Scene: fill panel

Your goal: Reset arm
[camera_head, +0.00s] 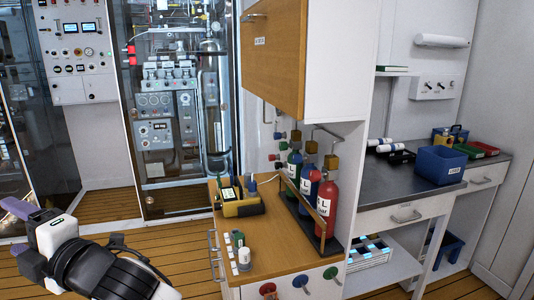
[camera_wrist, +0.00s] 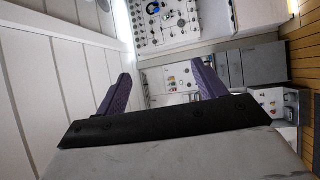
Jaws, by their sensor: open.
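My arm reaches in from the lower left of the head view, with my gripper (camera_head: 17,209) at its far end, over the wooden floor at the left edge. Purple finger pads show at its tip. In the wrist view my gripper (camera_wrist: 163,90) has its two purple fingers wide apart with nothing between them. It is open and empty, pointing toward a distant wall panel and bench. It is well apart from the wooden cabinet.
A wooden cabinet (camera_head: 262,245) carries a yellow device (camera_head: 238,203) and small bottles. Green, blue and red cylinders (camera_head: 326,205) stand in a rack. A blue bin (camera_head: 440,165) sits on the grey counter at right. Glass-fronted equipment (camera_head: 175,110) stands behind. The wooden floor (camera_head: 130,240) near my arm is clear.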

